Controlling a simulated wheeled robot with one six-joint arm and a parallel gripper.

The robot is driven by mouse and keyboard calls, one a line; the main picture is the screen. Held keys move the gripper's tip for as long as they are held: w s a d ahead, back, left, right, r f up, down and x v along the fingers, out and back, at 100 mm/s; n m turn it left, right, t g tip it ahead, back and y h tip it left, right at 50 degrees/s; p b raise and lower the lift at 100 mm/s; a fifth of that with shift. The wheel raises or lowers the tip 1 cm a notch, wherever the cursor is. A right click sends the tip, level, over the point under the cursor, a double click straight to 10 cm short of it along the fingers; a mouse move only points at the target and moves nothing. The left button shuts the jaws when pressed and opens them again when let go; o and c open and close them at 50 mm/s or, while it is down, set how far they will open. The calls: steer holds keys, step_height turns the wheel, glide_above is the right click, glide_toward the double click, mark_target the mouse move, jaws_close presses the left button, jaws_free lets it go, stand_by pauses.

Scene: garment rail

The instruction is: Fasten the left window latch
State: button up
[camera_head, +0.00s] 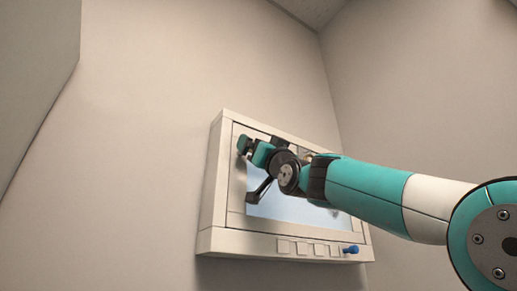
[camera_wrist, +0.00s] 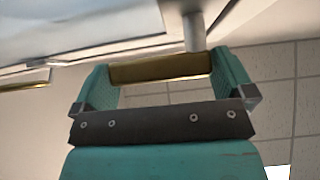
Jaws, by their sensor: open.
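The window (camera_head: 292,208) is set in a pale frame on the wall. My gripper (camera_head: 250,148) is at the window's upper left in the head view and hides what is behind it there. In the wrist view my gripper (camera_wrist: 162,66) is open, with a finger on each side of a brass latch bar (camera_wrist: 160,68). The bar lies crosswise between the fingertips, near a grey post (camera_wrist: 194,32) by the window. I cannot tell whether either finger touches it. A second brass piece (camera_wrist: 25,80) shows at the left of the wrist view.
The sill holds several small pale blocks (camera_head: 300,248) and a blue knob (camera_head: 351,249) at its right end. My arm covers the window's upper right part. The wall (camera_head: 130,150) left of the window is bare.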

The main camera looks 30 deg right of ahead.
steer(key=shift+p+x, duration=0.45)
steer(key=shift+x, duration=0.5)
steer(key=c, duration=0.9)
